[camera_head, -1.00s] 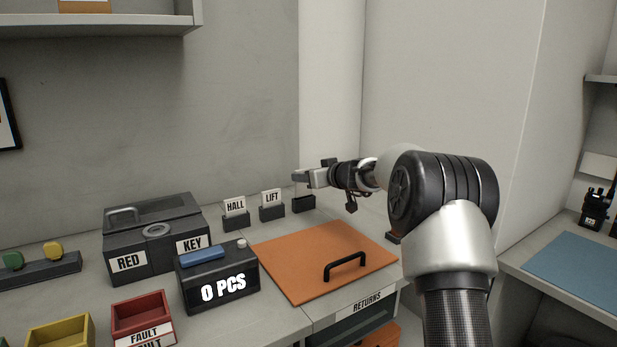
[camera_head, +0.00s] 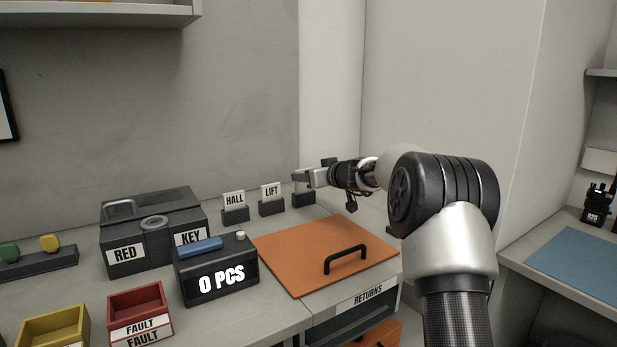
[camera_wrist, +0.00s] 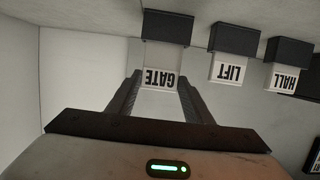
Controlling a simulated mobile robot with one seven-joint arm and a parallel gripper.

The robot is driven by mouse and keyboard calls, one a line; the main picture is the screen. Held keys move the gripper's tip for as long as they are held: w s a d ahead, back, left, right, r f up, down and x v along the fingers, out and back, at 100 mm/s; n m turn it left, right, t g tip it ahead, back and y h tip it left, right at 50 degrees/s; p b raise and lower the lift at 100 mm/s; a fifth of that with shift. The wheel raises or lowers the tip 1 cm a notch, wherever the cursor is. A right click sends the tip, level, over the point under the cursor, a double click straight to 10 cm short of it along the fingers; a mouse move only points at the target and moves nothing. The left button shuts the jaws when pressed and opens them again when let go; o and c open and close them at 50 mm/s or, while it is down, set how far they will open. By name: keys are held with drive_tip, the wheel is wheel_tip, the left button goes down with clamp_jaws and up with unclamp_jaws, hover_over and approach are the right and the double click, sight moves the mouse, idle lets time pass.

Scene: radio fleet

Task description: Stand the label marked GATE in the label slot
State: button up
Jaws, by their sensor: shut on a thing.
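The GATE label (camera_wrist: 162,77) is a white card with black letters, upside down in the wrist view. My gripper (camera_wrist: 160,84) is shut on it, with one finger at each side edge. The label slot is the dark block (camera_wrist: 167,27) at the end of the row, and it also shows in the head view (camera_head: 303,201) just below my gripper (camera_head: 302,177). The card's lower edge is at the block's top in the wrist view. I cannot tell how deep it sits. A pale strip of card shows above the block in the head view.
The LIFT label (camera_head: 271,192) and the HALL label (camera_head: 234,199) stand in dark blocks to the left. In front lies an orange board (camera_head: 310,255) with a black handle. A counter box reading 0 PCS (camera_head: 217,275) stands left of it. The wall is close behind.

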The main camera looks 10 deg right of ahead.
drive_tip(key=shift+f+b, duration=0.4)
drive_tip(key=shift+f, duration=0.9)
drive_tip(key=o, duration=1.1)
drive_tip(key=shift+s, duration=0.1)
drive_tip(key=v, duration=1.7)
drive_tip(key=shift+s+d+r, duration=0.1)
